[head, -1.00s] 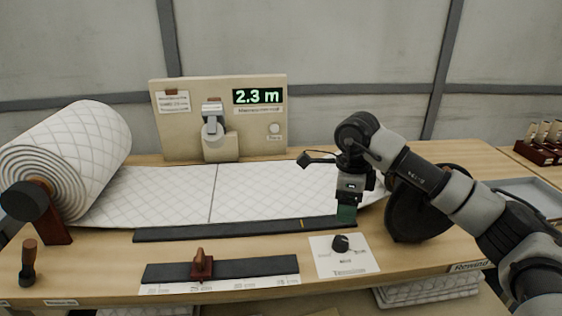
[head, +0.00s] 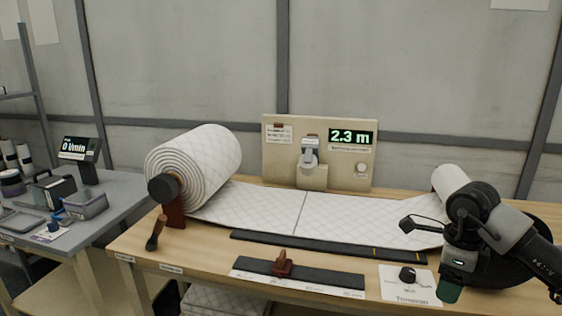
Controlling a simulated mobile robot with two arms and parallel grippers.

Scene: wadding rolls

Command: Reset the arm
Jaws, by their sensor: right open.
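My right gripper (head: 449,291) is at the lower right of the head view, pointing down near the tension card. It holds nothing that I can see, and its fingertips are partly hidden by the hand. My right arm (head: 515,238) comes in from the right edge and covers part of the black reel. My left gripper is out of view. On the wooden bench (head: 125,242) the quilted wadding roll (head: 205,165) sits at the left, its sheet (head: 270,209) running right across the bench. The measuring panel (head: 350,163) behind it reads 2.3 m.
A black dial (head: 407,274) sits on the tension card (head: 408,290). A dark rail with a brown-handled slider (head: 283,264) lies along the front. A brown handle (head: 156,232) stands at the front left. A grey side table (head: 115,195) with a 0 U/min display (head: 75,148) stands left.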

